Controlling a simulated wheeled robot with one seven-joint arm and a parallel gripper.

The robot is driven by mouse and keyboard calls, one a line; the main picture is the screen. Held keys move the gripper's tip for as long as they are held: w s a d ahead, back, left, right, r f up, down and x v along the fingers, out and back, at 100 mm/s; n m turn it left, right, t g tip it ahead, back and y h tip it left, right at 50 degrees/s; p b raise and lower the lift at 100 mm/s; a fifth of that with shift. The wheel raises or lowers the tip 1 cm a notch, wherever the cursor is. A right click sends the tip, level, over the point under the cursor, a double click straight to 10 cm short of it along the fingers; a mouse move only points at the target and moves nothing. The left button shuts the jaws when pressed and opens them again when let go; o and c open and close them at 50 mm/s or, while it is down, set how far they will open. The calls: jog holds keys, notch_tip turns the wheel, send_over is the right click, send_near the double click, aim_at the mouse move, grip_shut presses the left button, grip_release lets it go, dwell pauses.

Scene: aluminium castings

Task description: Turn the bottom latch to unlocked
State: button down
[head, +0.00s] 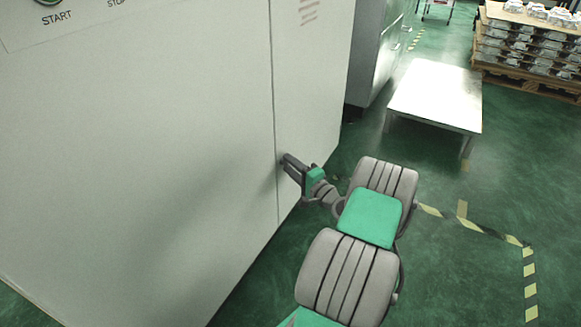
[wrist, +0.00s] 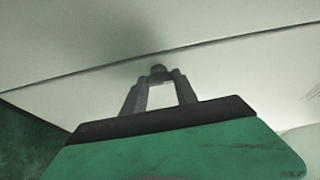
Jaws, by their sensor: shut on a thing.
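My gripper (head: 287,160) is up against the pale cabinet (head: 150,150), low down beside the vertical seam of its door. In the wrist view the two fingers of my gripper (wrist: 159,75) come together on a small dark knob-like part, the bottom latch (wrist: 158,68), close to the dark seam line. The fingers hide most of the latch, so I cannot tell which way it is turned. In the head view the latch is hidden behind my gripper.
A START button label (head: 57,19) is at the cabinet's upper left. A low metal table (head: 437,95) stands behind to the right, with a pallet of castings (head: 530,45) beyond. Green floor with striped tape (head: 529,270) is open at the right.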

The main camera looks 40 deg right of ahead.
jog(key=c, duration=1)
grip_release()
jog(key=shift+o, duration=0.2)
jog(key=s+b, duration=0.3)
jog(key=s, duration=0.5)
jog(key=shift+a+b, duration=0.25)
jog(key=shift+b, duration=0.15)
